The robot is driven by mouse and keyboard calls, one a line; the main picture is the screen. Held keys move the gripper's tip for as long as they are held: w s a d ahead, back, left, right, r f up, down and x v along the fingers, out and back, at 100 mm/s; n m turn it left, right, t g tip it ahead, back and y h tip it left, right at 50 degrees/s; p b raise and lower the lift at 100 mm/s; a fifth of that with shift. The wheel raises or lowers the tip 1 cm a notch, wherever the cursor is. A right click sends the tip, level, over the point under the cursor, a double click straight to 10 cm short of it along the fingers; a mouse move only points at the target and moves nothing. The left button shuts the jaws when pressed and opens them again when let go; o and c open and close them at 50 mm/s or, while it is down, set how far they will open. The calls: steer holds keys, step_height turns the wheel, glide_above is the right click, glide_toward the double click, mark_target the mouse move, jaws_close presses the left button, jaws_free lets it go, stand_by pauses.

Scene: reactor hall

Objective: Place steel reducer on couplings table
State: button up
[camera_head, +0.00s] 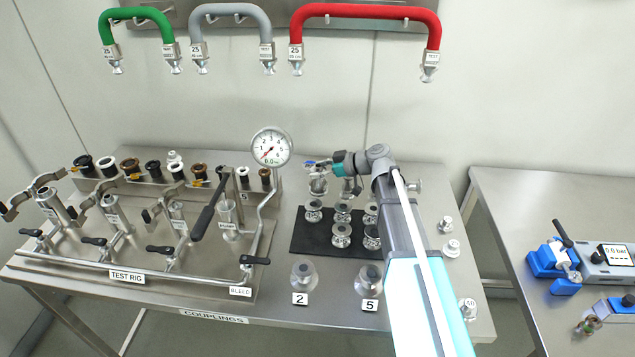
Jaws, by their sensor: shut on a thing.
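The couplings table (335,318) is a steel-topped table with a "COUPLINGS" label on its front edge. My gripper (317,165) reaches in from the right over the back of this table, behind the black mat. It is shut on a shiny steel fitting (318,184), which looks like the steel reducer. My fingers cover its top, and I cannot tell whether its base touches the tabletop. A second steel fitting (350,188) stands close to its right, partly under my wrist.
The black mat (301,243) carries several steel fittings. Larger reducers stand by tags 2 (304,272) and 5 (368,278). The test rig (128,275) with a pressure gauge (271,147) fills the left. Small fittings (445,225) stand right of my arm. Coloured hoses hang behind.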

mark_target(323, 178)
steer(key=shift+f, duration=0.1)
steer(key=shift+w+a+f+b, duration=0.1)
steer(key=shift+a+f+b, duration=0.3)
steer(key=shift+f+b, duration=1.5)
steer(key=shift+b, duration=0.15)
steer(key=shift+f, duration=0.15)
steer(key=o, duration=1.3)
